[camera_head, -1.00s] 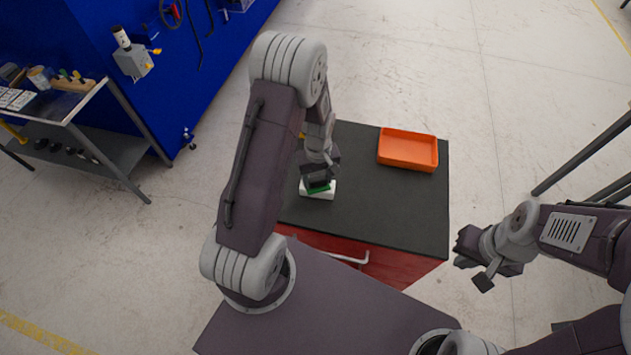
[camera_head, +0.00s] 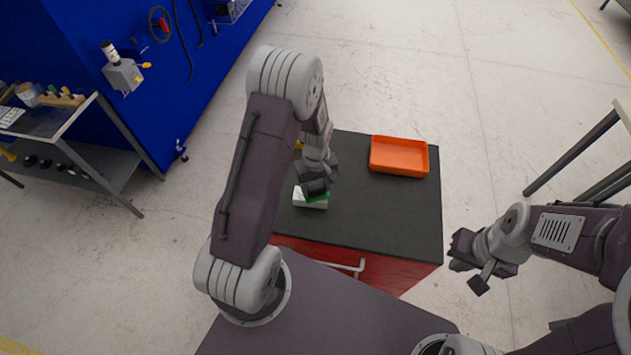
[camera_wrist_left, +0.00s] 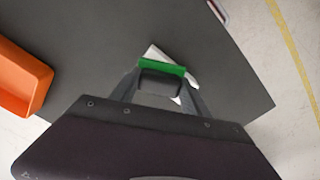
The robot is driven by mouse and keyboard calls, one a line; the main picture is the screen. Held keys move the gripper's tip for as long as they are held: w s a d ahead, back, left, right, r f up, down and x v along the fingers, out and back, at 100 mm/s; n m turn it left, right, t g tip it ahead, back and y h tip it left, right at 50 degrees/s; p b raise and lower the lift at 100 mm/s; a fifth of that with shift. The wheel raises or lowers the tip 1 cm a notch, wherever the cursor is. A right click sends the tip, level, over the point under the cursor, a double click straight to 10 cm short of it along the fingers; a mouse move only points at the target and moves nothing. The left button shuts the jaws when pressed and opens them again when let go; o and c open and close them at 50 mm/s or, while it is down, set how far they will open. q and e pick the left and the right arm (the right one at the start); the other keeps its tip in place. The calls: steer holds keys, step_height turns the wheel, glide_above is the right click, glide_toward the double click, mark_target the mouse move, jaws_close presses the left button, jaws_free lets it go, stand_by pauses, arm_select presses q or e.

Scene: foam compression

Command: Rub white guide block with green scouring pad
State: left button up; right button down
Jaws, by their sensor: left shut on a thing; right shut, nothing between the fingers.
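The white guide block (camera_head: 310,203) lies on the dark cabinet top, left of its middle. The green scouring pad (camera_head: 318,197) is at the tip of my left gripper (camera_head: 316,188), which is shut on it. In the left wrist view the pad (camera_wrist_left: 162,66) spans between the fingers, and corners of the white block (camera_wrist_left: 154,52) show beyond and beside it. The pad appears to lie against the top of the block, but I cannot tell how firmly they touch. My right gripper (camera_head: 465,262) is shut and empty, out to the right of the cabinet.
An orange tray (camera_head: 399,172) stands empty at the back right of the cabinet top (camera_head: 400,215). The cabinet top is clear between tray and block. A grey cart (camera_head: 60,125) and a blue wall panel stand at the left, a table frame at the right.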

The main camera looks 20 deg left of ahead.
arm_select(q)
steer(key=shift+s+d, duration=0.15)
steer(key=shift+s, duration=0.45)
steer(key=shift+s+d, duration=0.15)
steer(key=shift+s, duration=0.4)
step_height(320, 180, up, 6)
steer(key=p, duration=0.5)
steer(key=shift+w, duration=0.1)
step_height(320, 180, up, 3)
steer(key=p, duration=0.3)
steer(key=shift+w, duration=0.1)
